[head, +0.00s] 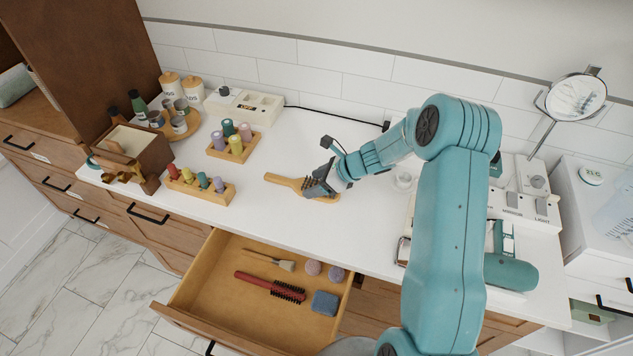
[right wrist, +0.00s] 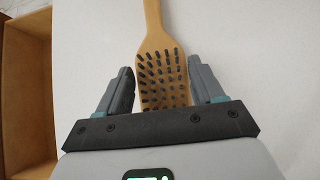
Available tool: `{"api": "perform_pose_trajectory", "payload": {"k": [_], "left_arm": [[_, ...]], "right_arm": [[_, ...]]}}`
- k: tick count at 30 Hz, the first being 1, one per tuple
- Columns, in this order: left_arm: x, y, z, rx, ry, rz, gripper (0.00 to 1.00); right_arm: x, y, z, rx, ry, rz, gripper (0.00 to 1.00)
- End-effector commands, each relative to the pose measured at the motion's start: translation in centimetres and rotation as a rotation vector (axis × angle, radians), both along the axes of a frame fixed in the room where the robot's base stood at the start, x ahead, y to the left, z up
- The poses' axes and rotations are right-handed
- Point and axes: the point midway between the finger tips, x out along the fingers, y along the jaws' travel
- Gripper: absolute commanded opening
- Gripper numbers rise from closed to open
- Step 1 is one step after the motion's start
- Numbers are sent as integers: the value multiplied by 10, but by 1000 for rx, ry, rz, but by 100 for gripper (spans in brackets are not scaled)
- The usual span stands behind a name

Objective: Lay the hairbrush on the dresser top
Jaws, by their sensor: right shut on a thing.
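The wooden hairbrush (head: 285,181) with dark bristles is flat at the middle of the white dresser top (head: 300,140), its handle pointing left. My right gripper (head: 321,188) is shut on the brush's head from the right. In the right wrist view the hairbrush (right wrist: 158,45) has its bristles facing the camera, with a finger on each side of the head. I cannot tell whether the brush touches the top or is just above it. My left gripper is not in view.
An open drawer (head: 225,290) below holds a red round brush (head: 270,287), a blue block and small items. Wooden racks with coloured rollers (head: 200,186) stand left of the brush. A round mirror (head: 576,97) stands at right. The white top around the brush is clear.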

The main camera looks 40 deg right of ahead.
Motion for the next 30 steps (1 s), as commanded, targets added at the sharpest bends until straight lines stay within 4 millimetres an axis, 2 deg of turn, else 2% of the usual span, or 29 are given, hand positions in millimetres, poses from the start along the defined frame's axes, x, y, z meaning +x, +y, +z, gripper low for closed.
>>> {"api": "perform_pose_trajectory", "payload": {"k": [3, 4, 6, 14, 18, 30], "left_arm": [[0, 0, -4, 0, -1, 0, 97], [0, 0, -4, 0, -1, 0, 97], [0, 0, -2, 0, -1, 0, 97], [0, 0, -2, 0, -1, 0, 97], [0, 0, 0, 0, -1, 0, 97], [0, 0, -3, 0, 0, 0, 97]], "right_arm": [[0, 0, -3, 1, 0, 1, 30], [0, 0, -3, 1, 0, 1, 70], [0, 0, -2, 1, 0, 1, 93], [0, 0, -2, 1, 0, 1, 93], [-3, -3, 5, -1, -2, -1, 93], [-58, -31, 66, -4, -1, -2, 93]]}}
